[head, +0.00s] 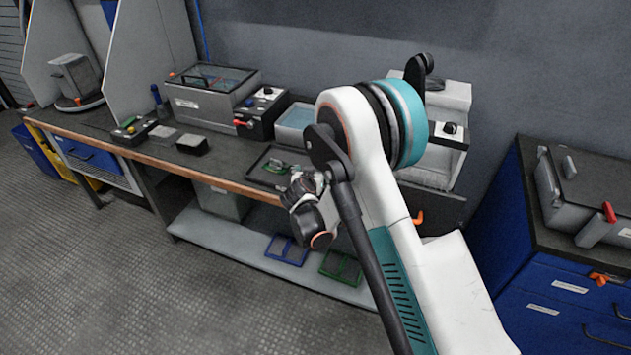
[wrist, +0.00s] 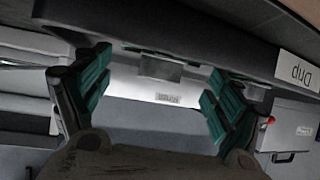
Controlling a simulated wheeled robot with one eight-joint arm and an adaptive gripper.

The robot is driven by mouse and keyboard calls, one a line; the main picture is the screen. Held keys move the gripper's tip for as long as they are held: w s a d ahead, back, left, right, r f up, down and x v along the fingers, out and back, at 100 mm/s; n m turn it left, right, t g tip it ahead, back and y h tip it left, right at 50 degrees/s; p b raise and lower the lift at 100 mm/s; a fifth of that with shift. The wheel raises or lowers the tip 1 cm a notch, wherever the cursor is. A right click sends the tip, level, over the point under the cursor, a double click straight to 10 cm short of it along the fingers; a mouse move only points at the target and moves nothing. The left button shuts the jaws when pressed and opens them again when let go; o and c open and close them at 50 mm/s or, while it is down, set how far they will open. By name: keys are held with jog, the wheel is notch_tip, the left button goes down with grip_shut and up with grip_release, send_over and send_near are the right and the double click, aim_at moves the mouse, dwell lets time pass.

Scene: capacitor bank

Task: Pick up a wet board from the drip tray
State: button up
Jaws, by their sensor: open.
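The dark drip tray (head: 262,180) lies on the bench near its front edge in the head view. A green board (head: 276,166) shows inside it; other boards there are too small or hidden to tell apart. My gripper (head: 306,190) is beside the tray's right side in the head view, and my arm hides part of that area. An upside-down "Drip" label (wrist: 299,69) shows at the right there. No board can be made out in that view.
A blue-filled bath (head: 296,122) and a black control box (head: 262,112) with a red handle stand behind the tray. Green and blue frames (head: 287,249) sit on the lower shelf. A blue cabinet (head: 560,270) stands at right.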

jog(key=c, duration=0.9)
jog(key=shift+r, duration=0.1)
jog(key=shift+c, duration=0.3)
jog(key=shift+d, duration=0.1)
jog(key=shift+c, duration=1.2)
jog(key=c, duration=0.5)
